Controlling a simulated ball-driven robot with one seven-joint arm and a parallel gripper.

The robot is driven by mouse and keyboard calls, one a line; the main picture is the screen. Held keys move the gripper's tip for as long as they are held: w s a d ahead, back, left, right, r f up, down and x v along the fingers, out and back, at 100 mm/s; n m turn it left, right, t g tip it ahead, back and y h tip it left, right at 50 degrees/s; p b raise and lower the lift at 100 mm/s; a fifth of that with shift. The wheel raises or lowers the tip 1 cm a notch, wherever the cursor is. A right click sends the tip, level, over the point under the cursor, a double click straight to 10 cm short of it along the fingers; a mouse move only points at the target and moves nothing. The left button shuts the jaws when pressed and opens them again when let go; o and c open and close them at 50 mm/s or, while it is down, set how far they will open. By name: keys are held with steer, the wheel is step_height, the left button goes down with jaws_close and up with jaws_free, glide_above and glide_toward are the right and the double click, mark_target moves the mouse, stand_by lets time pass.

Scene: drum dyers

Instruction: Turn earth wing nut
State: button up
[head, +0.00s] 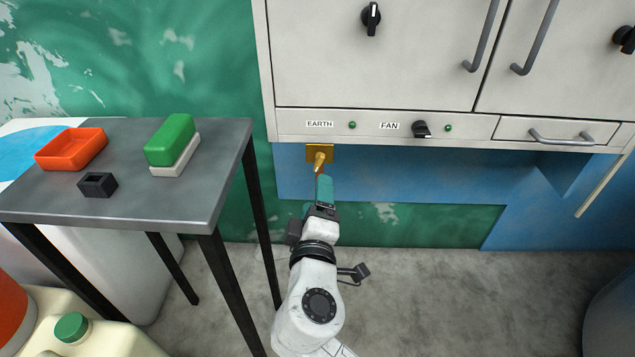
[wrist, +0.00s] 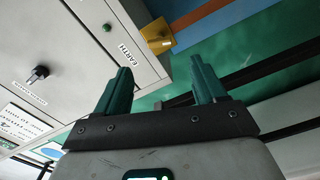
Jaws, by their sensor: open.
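The earth wing nut (head: 319,161) is a small brass-coloured piece on a yellow-gold plate (head: 328,149), just below the cabinet's EARTH label (head: 319,124). My gripper (head: 324,182) has teal fingers and reaches up from below, close under the nut in the head view, where it partly covers the nut's lower side. In the wrist view the nut (wrist: 161,44) and its plate (wrist: 153,28) lie beyond the fingertips, between their lines. My gripper (wrist: 163,76) is open, with nothing between its fingers. I cannot tell the nut's exact angle.
The grey cabinet (head: 380,70) overhangs the nut, with a FAN knob (head: 421,129) and green lamps on its lower strip. A grey table (head: 190,205) at left holds an orange tray (head: 71,149), a green-and-white block (head: 170,140) and a black box (head: 98,185).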

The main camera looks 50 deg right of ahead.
mark_target(318, 166)
steer(key=shift+s+a, duration=0.3)
steer(key=shift+a, duration=0.1)
steer(key=shift+c, duration=0.2)
steer(key=shift+r, duration=0.1)
steer(key=shift+c, duration=0.8)
steer(key=n+p, duration=0.1)
steer(key=r+n+p, duration=0.1)
steer(key=p, duration=0.1)
steer(key=shift+w+n+p, duration=0.15)
steer(key=shift+n+p, duration=0.15)
steer(key=c, duration=0.3)
steer(key=n+p, duration=0.2)
steer(key=shift+r+n+p, duration=0.2)
steer(key=shift+n+p, duration=0.1)
steer(key=shift+p, duration=0.05)
steer(key=shift+c, duration=0.5)
steer(key=w+d+n+p, duration=0.2)
steer(key=n, duration=0.2)
steer(key=w+d+f+n+p, duration=0.1)
steer(key=w+d+n+p, duration=0.1)
steer(key=d+n+p, duration=0.1)
steer(key=w+d+n+p, duration=0.2)
steer(key=d+n, duration=0.1)
steer(key=n, duration=0.2)
steer(key=shift+f+n+p, duration=0.3)
steer(key=shift+f+p, duration=0.05)
steer(key=shift+c, duration=0.4)
